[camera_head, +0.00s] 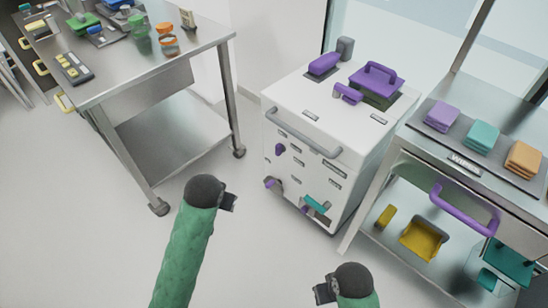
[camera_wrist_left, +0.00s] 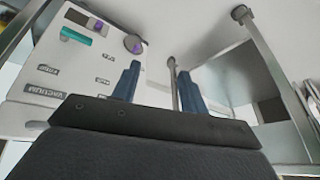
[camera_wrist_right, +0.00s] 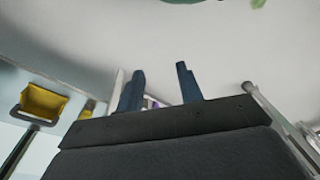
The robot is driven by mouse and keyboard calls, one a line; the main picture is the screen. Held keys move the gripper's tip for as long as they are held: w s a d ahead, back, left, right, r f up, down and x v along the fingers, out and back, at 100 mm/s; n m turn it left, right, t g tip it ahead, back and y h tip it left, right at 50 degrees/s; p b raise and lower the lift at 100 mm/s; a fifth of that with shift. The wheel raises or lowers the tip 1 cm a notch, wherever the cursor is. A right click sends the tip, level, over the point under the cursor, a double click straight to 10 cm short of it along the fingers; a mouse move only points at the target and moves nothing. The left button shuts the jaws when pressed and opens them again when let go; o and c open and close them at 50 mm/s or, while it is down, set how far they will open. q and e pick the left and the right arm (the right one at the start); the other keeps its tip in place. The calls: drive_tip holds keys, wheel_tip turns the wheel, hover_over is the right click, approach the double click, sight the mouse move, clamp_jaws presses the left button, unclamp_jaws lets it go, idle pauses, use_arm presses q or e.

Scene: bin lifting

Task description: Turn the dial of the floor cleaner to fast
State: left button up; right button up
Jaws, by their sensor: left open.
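The floor cleaner (camera_head: 345,150) is a white box with a grey front bar in the head view. Its front carries a grey disc with a purple pointer (camera_head: 271,183), low on the left, which looks like the dial. The disc also shows in the left wrist view (camera_wrist_left: 133,44), beyond the fingers. A purple knob (camera_head: 280,150) sits above it. My right gripper (camera_head: 324,291) is open and empty near the bottom edge.
A teal lever (camera_head: 317,204) sits low on the cleaner's front. A steel table (camera_head: 150,62) with small items stands at the left. A steel cart (camera_head: 440,185) with folded cloths and a purple handle (camera_head: 464,207) stands close at the right. The floor (camera_head: 255,240) before the cleaner is clear.

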use_arm(q)
drive_tip(key=w+a+f+t+y+b, duration=0.1)
drive_tip(key=w+f+t+b, duration=0.15)
drive_tip(key=w, duration=0.75)
drive_tip(key=w+a+f+m+t+y+b, duration=0.1)
drive_tip(key=w+f+t, duration=0.25)
drive_tip(key=w, duration=0.65)
drive_tip(key=w+a+f+t+y+b, duration=0.1)
drive_tip(key=w+f+t, duration=0.15)
drive_tip(key=w, duration=0.85)
drive_tip(key=m+h, duration=0.4)
drive_tip(key=h, duration=1.1)
approach(276, 151)
drive_tip(key=shift+b+x, duration=0.4)
drive_tip(key=shift+x, duration=3.9)
use_arm(e)
drive_tip(key=w+a+f+t+y, duration=0.1)
drive_tip(key=a+f+t, duration=0.1)
drive_tip(key=f, duration=0.5)
drive_tip(key=w+a+f+t+y, duration=0.1)
drive_tip(key=a+f, duration=0.3)
drive_tip(key=f, duration=0.4)
drive_tip(key=w+a+f+t, duration=0.2)
drive_tip(key=w+a+f, duration=0.1)
drive_tip(key=f, duration=0.5)
drive_tip(key=shift+t+y, duration=0.3)
drive_tip(key=shift+y, duration=0.1)
